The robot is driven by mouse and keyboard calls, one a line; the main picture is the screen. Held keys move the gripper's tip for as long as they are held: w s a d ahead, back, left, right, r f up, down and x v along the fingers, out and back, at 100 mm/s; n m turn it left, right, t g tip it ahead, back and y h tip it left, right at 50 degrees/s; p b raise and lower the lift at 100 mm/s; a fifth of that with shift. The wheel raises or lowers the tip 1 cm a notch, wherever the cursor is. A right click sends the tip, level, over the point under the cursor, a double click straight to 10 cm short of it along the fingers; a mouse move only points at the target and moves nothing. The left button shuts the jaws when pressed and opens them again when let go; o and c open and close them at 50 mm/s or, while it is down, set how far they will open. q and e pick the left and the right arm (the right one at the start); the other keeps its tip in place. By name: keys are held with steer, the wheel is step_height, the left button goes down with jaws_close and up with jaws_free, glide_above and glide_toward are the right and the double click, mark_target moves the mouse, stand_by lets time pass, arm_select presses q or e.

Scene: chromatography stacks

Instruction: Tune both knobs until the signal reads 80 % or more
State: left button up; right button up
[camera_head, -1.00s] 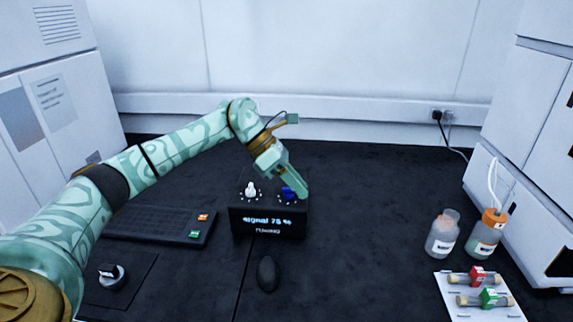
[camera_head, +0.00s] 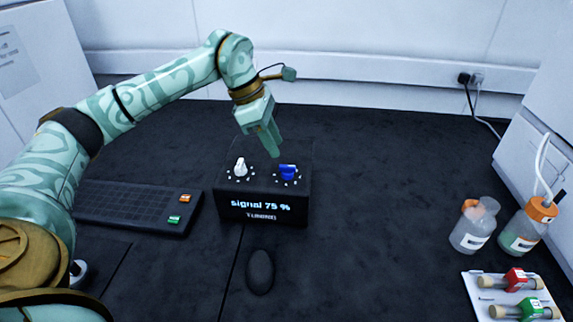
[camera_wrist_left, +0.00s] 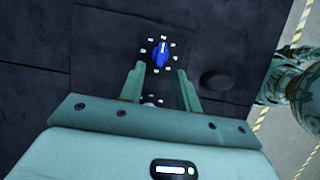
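The black tuning box (camera_head: 229,204) stands on the dark bench, and its front display (camera_head: 261,205) reads "signal 75 %". On its top are a white knob (camera_head: 240,167) at left and a blue knob (camera_head: 288,172) at right, each ringed by pale dots. My left gripper (camera_head: 272,152) is above the box, close to the blue knob but apart from it. In the left wrist view its fingers (camera_wrist_left: 161,80) are spread and empty, with the blue knob (camera_wrist_left: 161,52) beyond the tips. The white knob (camera_wrist_left: 151,101) shows partly between the fingers. My right gripper is out of view.
A keyboard (camera_head: 135,208) lies left of the box, and a mouse (camera_head: 260,272) lies in front. At right stand two bottles (camera_head: 472,232) (camera_head: 522,232) and a white tray (camera_head: 476,292) with capped vials. The bench right of the box is clear.

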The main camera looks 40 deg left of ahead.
mark_target(286, 166)
arm_select(q)
steer(key=b+x, duration=0.1)
steer(key=x, duration=0.4)
steer(key=shift+d+f+b, duration=0.15)
steer(key=shift+f+b, duration=0.1)
steer(key=shift+b, duration=0.05)
jaws_close()
steer(key=shift+r, duration=0.1)
